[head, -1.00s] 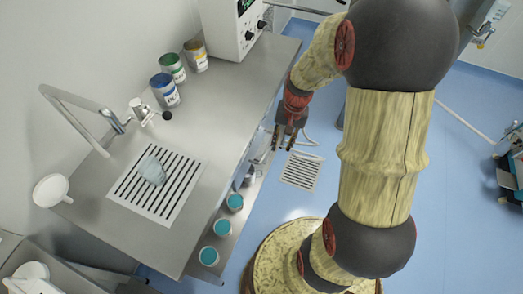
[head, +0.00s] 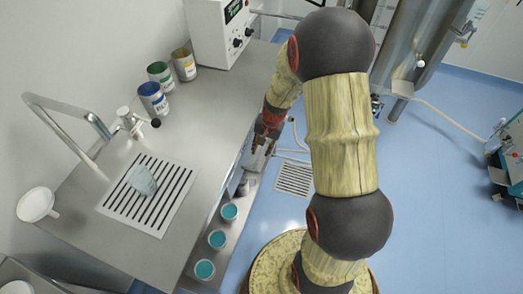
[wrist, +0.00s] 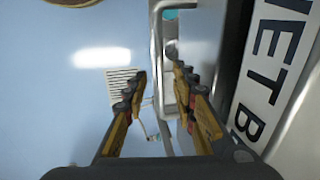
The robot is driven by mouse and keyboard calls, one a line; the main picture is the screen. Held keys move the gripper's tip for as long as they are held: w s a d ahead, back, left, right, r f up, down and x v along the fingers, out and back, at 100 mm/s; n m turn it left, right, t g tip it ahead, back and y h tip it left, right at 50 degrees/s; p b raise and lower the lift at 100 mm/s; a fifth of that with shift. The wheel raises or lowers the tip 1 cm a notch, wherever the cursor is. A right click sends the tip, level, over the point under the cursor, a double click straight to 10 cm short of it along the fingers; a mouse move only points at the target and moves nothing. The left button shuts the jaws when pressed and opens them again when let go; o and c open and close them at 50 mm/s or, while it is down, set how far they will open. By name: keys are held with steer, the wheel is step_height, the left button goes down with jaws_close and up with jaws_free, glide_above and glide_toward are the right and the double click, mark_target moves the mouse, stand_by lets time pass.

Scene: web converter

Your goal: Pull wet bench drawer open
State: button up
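The wet bench (head: 190,165) has a steel top. My gripper (wrist: 159,75) is open, with one finger on each side of the bar in the picture. The right finger appears to be in the gap between bar and front; contact cannot be told. In the head view my gripper (head: 262,145) is beside the bench's front edge, where the handle is largely hidden.
On the bench are a tap (head: 60,125), several cans (head: 152,98), a white instrument (head: 225,35) and a cloudy lump (head: 142,180) on a slotted grate (head: 160,215).

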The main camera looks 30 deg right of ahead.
steer(key=shift+c, duration=1.2)
steer(key=c, duration=0.4)
jaws_close()
